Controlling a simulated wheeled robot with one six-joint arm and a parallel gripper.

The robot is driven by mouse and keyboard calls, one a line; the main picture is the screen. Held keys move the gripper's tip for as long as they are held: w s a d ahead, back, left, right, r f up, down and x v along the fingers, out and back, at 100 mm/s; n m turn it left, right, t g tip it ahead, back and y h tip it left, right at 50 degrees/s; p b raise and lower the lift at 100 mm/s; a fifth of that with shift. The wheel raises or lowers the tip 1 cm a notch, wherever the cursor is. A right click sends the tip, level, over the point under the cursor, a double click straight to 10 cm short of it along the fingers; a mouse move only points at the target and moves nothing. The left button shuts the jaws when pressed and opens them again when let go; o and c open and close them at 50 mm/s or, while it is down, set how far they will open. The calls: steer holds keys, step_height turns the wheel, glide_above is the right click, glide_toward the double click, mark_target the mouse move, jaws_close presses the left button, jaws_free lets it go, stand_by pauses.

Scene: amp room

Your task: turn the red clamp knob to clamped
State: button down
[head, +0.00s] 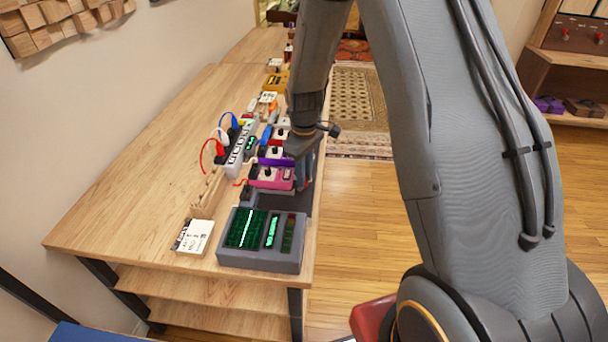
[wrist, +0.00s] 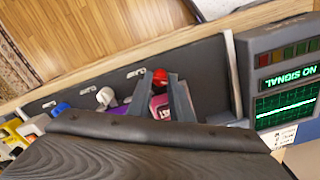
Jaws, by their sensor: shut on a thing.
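The red clamp knob (wrist: 160,77) shows in the wrist view on the dark board (wrist: 90,78), between my fingertips. My gripper (wrist: 158,82) is shut on it, one finger on each side. In the head view my gripper (head: 305,172) reaches down at the right edge of the workbench, beside the pink pedal (head: 271,178). I cannot make out the knob clearly there. The angle of the knob is too small to read. A pink pedal part (wrist: 160,107) shows just behind the knob in the wrist view.
A grey monitor box (head: 262,240) stands at the bench's near end; its screen (wrist: 287,76) reads "NO SIGNAL". A white knob (wrist: 105,96) and a blue one (wrist: 61,108) line the board. Bare wood (head: 140,165) is clear.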

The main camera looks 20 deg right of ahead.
steer(key=m, duration=0.6)
steer(key=shift+m, duration=0.3)
steer(key=m, duration=0.5)
steer(key=shift+m, duration=0.4)
steer(key=c, duration=1.6)
jaws_free()
steer(key=shift+b, duration=0.3)
steer(key=shift+r, duration=0.1)
steer(key=shift+r+b, duration=1)
steer(key=shift+r, duration=2.9)
